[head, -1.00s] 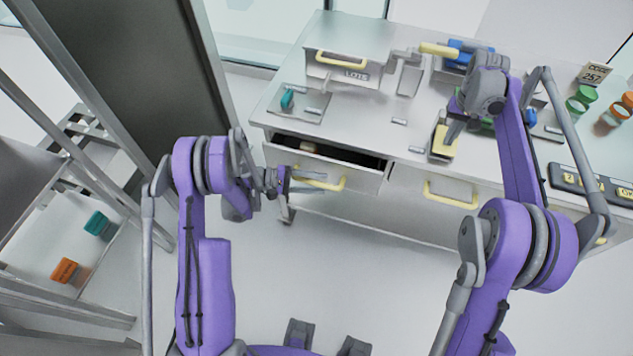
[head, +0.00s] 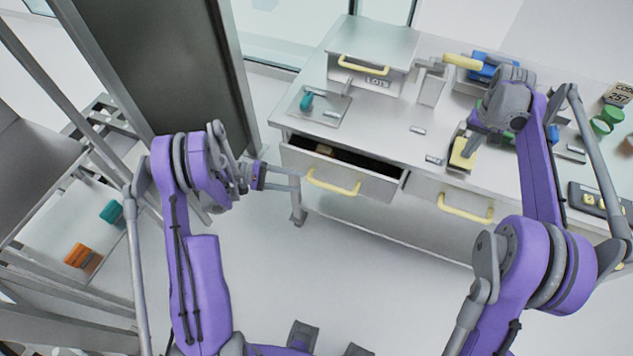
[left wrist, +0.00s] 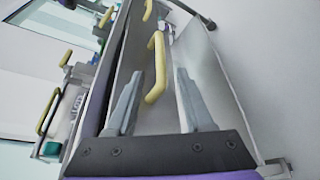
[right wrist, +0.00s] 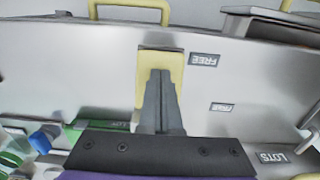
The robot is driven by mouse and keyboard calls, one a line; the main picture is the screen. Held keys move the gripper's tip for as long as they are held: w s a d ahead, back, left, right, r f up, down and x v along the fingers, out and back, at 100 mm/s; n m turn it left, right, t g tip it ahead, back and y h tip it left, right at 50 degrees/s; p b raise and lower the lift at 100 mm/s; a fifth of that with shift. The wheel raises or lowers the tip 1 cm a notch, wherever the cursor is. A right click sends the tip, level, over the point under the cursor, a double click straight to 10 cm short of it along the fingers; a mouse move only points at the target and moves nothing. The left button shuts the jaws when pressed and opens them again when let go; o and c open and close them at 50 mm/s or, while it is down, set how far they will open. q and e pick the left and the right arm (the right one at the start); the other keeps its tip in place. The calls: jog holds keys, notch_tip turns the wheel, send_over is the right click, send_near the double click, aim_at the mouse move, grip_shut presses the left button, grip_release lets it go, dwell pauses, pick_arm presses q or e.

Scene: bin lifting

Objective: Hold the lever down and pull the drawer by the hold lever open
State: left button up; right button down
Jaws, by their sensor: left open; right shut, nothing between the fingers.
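The drawer (head: 382,187) at the left of the workbench is partly open, with a yellow handle (head: 334,187) on its front. My left gripper (head: 299,180) is open and empty, just left of the handle. In the left wrist view the handle (left wrist: 156,68) shows ahead, between the lines of the open fingers. My right gripper (head: 466,156) is shut with nothing between its fingers. Its tips point down at the yellow lever plate (head: 460,159) on the bench top. In the right wrist view they overlap this yellow plate (right wrist: 147,66); contact is hard to judge.
A second drawer with a yellow handle (head: 465,207) is closed on the right. A shelf rack (head: 65,215) stands left. The floor before the bench is clear.

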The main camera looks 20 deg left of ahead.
pick_arm(q)
jog(key=shift+a, duration=0.25)
jog(key=r+p, duration=0.1)
jog(key=w+r+p, duration=0.1)
jog(key=r, duration=0.1)
jog(key=w+r+p, duration=0.1)
jog(key=r, duration=0.1)
jog(key=shift+w+r, duration=0.1)
jog(key=shift+w, duration=0.05)
pick_arm(e)
notch_tip(320, 180, up, 7)
jog(key=shift+w, duration=0.1)
dwell(0.3)
pick_arm(q)
jog(key=shift+w+r+m+p, duration=0.15)
jog(key=shift+w+r+p, duration=0.25)
jog(key=shift+r, duration=0.25)
jog(key=shift+w+r+m+p, duration=0.15)
jog(key=shift+w+r+p, duration=0.2)
jog(key=shift+r, duration=0.25)
pick_arm(e)
notch_tip(320, 180, up, 11)
